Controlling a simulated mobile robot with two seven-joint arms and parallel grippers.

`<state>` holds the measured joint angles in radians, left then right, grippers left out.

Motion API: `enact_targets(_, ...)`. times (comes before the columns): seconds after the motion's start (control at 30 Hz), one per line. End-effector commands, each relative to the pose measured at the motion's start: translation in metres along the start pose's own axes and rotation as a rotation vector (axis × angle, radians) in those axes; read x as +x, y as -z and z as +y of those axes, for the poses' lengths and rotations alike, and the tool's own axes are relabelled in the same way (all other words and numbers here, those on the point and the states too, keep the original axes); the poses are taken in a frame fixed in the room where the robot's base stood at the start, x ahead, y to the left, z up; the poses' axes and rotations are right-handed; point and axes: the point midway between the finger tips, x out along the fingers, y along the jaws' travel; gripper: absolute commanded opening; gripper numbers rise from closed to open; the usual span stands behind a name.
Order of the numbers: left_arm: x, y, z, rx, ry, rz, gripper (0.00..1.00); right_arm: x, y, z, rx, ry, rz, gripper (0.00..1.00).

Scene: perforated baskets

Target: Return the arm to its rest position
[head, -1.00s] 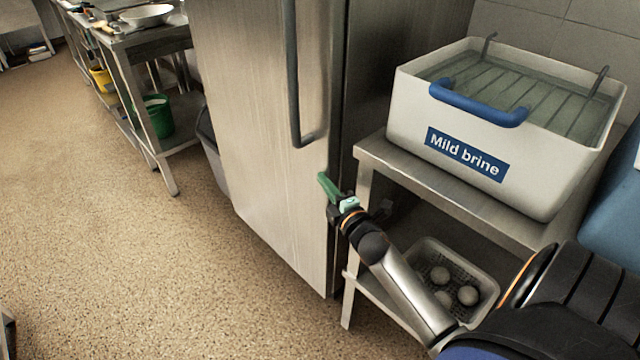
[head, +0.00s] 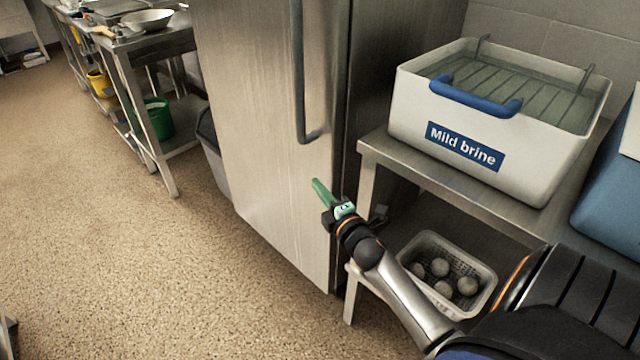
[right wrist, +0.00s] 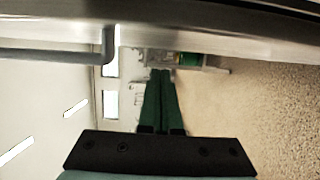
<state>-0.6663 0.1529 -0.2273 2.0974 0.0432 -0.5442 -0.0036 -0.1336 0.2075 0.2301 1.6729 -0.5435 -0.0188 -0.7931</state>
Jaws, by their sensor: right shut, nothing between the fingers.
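My right gripper (head: 320,190) has green fingers and hangs in front of the steel fridge door, left of the steel stand. It is shut and empty. In the right wrist view its two green fingers (right wrist: 160,100) lie together with nothing between them. My right arm comes in from the lower right, in front of the stand. My left gripper is not in view.
The fridge door (head: 255,120) with its long handle (head: 304,80) is close to the gripper. A white "Mild brine" tub (head: 410,110) stands on the steel stand (head: 375,150). A perforated basket (head: 480,307) holding several round pale items sits on the lower shelf. Floor at left is clear.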

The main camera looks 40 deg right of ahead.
Motion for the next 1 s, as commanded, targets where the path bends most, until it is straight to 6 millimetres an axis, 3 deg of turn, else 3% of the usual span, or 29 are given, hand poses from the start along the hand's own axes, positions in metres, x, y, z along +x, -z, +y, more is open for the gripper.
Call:
enact_targets(0.03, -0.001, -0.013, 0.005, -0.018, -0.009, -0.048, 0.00, -0.014, -0.001, -0.001, 0.001, 0.007, -0.002, 0.00)
enact_targets(0.07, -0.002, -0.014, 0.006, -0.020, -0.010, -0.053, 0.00, -0.021, -0.002, -0.001, 0.001, 0.007, -0.003, 0.00)
enact_targets(0.4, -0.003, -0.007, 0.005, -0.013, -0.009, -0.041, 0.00, -0.077, -0.004, -0.001, 0.001, 0.006, -0.002, 0.00)
enact_targets(0.87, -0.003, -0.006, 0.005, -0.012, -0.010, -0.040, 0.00, -0.089, -0.002, -0.003, 0.019, 0.011, 0.002, 0.00)
enact_targets(1.0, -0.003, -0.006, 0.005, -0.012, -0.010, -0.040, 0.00, -0.102, 0.027, -0.027, 0.255, 0.117, 0.013, 0.00)
